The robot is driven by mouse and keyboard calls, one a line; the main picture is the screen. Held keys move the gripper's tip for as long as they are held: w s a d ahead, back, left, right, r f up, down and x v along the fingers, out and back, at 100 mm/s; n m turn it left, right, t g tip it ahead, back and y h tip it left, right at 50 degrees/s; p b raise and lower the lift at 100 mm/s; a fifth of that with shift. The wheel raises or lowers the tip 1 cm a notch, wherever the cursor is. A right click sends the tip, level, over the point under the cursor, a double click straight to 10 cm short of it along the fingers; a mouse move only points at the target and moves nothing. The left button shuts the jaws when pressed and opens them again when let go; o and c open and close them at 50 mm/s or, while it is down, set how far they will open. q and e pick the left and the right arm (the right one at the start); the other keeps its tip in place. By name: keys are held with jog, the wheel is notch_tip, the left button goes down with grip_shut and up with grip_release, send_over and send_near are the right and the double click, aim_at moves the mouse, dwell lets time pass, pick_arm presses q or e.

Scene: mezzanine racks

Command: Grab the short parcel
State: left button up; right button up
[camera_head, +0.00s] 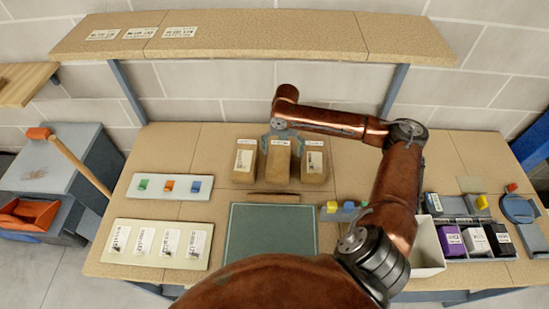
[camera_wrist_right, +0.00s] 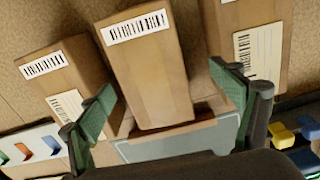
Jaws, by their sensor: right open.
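Three brown cardboard parcels with white barcode labels stand in a row at the back of the table: a left parcel (camera_head: 244,161), a middle parcel (camera_head: 278,163) and a right parcel (camera_head: 314,166). In the right wrist view, the left parcel (camera_wrist_right: 62,82) looks smaller than the middle parcel (camera_wrist_right: 148,75); the right parcel (camera_wrist_right: 262,40) is cut off by the picture's top edge. My right gripper (camera_head: 280,136) is open above the middle parcel. In the wrist view its green-padded fingers (camera_wrist_right: 170,108) are spread to either side of that parcel. I cannot tell whether they touch it. My left gripper is not seen.
A grey-green mat (camera_head: 272,232) lies in front of the parcels, with a thin brown strip (camera_head: 273,198) at its back edge. Small blocks (camera_head: 348,207) and bins of boxes (camera_head: 475,240) are on the right. A shelf (camera_head: 260,35) overhangs behind.

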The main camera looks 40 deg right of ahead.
aim_at(280, 156)
jog(key=f, duration=0.2)
jog(key=shift+a+f, duration=0.25)
jog(key=shift+f, duration=0.05)
jog(key=shift+w+a+f, duration=0.15)
jog(key=shift+f, duration=0.35)
jog(key=f, duration=0.4)
jog(key=shift+w+a+f, duration=0.1)
jog(key=shift+w+f, duration=0.1)
jog(key=shift+c, duration=0.4)
jog(key=c, duration=1.7)
jog(key=shift+c, duration=0.5)
jog(key=shift+r, duration=0.2)
